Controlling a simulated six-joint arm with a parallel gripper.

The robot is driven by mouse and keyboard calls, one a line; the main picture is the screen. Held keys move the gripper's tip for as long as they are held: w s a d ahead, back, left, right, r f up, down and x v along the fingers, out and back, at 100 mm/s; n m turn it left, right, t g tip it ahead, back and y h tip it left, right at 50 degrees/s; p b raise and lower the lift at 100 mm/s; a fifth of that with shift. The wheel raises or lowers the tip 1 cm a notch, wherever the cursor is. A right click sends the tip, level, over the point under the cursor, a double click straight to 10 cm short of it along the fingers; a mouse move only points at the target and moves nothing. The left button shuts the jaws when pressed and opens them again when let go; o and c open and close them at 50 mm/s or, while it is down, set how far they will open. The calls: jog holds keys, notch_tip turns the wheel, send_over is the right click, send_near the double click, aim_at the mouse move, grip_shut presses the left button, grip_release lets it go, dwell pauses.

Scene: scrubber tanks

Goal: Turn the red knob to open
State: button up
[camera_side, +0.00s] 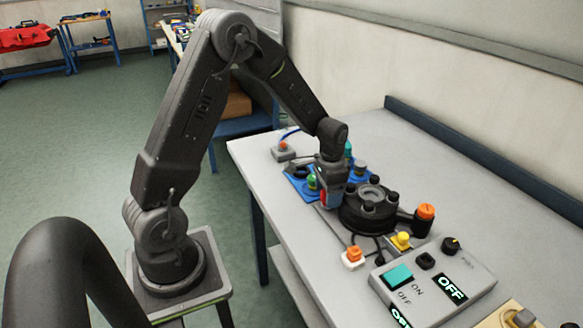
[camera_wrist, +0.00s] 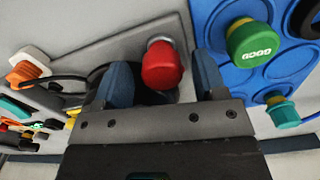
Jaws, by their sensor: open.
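The red knob (camera_wrist: 162,66) is round, on a pale metal stem, over a grey plate in the wrist view. My gripper (camera_wrist: 161,75) is open, with one dark blue finger on each side of the knob. The knob appears between the fingertips, with a visible gap on the right; whether the left finger touches it I cannot tell. In the side view my gripper (camera_side: 330,201) points down at the table beside the black round valve body. A small patch of red shows by the fingers there, but the knob is mostly hidden.
A green knob marked GOOD (camera_wrist: 254,41) stands on a blue plate (camera_wrist: 212,30), close to the right finger. The black round body (camera_side: 372,208) stands right of my gripper. A control box (camera_side: 432,284) reads OFF. The table's far right (camera_side: 480,200) is clear.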

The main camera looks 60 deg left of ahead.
jog(key=m, duration=0.3)
jog(key=shift+m, duration=0.4)
notch_tip(320, 180, up, 14)
jog(key=s+d+r+n+t, duration=0.2)
jog(key=s+d, duration=0.4)
jog(key=s, duration=0.3)
jog(key=s+d+r+n+t, duration=0.3)
jog(key=s+d+r, duration=0.2)
jog(key=s, duration=0.4)
jog(key=shift+d+r, duration=0.2)
jog(key=shift+d, duration=0.25)
jog(key=w+a+f+m+g, duration=0.2)
jog(key=w+a+f+g, duration=0.15)
jog(key=w+a, duration=0.4)
jog(key=w+a+f+m+g, duration=0.25)
jog(key=w+a+f, duration=0.25)
jog(key=w, duration=0.6)
jog(key=shift+t, duration=0.5)
jog(key=f, duration=1.2)
jog(key=shift+s+d+f, duration=0.2)
jog(key=shift+s+f, duration=0.05)
jog(key=shift+f, duration=0.05)
